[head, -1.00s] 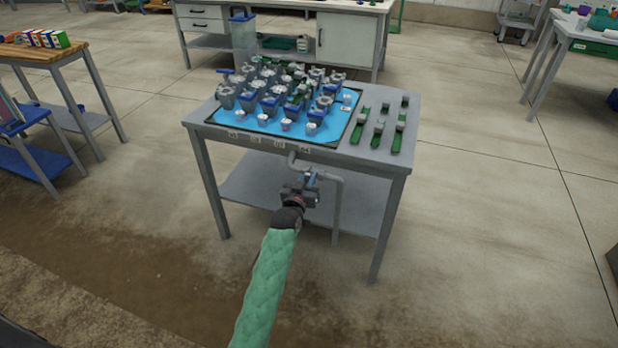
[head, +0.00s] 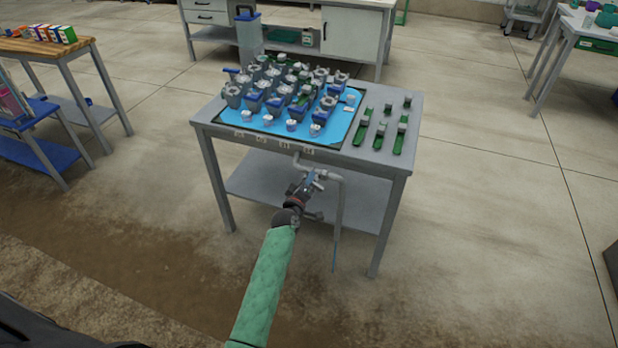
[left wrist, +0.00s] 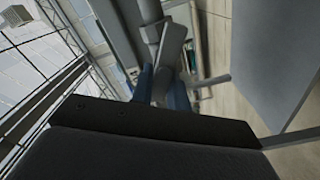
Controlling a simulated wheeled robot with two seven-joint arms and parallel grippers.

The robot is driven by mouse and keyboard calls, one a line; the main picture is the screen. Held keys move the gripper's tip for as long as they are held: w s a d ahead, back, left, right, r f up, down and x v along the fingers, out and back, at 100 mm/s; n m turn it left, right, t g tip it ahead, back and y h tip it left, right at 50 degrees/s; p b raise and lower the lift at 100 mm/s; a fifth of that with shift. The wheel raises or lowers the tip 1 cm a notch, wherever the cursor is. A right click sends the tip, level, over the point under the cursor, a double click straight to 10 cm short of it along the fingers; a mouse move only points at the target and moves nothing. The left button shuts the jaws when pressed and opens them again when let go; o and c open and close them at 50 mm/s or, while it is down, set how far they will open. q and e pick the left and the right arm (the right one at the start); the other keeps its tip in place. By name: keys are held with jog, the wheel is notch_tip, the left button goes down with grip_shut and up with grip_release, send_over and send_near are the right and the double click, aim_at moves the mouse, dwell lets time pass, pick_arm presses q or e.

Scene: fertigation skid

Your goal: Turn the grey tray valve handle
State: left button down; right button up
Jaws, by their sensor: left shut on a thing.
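The grey valve handle (left wrist: 170,58) shows in the left wrist view between the two blue fingers of my left gripper (left wrist: 160,92), which is shut on it. In the head view my left gripper (head: 312,182) is at the valve under the table's front edge and hides most of the handle. A grey pipe (head: 340,205) comes out under the tray, bends and runs down beside the gripper. A thin blue streak (head: 334,260) shows at the pipe's lower end. My right gripper is not in view.
The grey table (head: 380,167) has a lower shelf (head: 245,185) behind the pipe. On top are a blue tray (head: 340,137) with several pots and several green pieces (head: 381,134). The floor in front and to the right is clear.

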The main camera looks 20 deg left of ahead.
pick_arm(q)
jog(key=shift+f+n, duration=0.1)
jog(key=shift+n, duration=0.8)
jog(key=shift+a+f+n+p, duration=0.1)
jog(key=shift+f+n+p, duration=0.1)
jog(key=shift+n, duration=0.7)
jog(key=shift+a+f+n+p, duration=0.1)
jog(key=shift+f+n+p, duration=0.05)
jog(key=shift+n, duration=0.75)
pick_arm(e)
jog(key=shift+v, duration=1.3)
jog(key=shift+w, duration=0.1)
pick_arm(q)
jog(key=c, duration=1.4)
grip_release()
jog(key=shift+o, duration=0.2)
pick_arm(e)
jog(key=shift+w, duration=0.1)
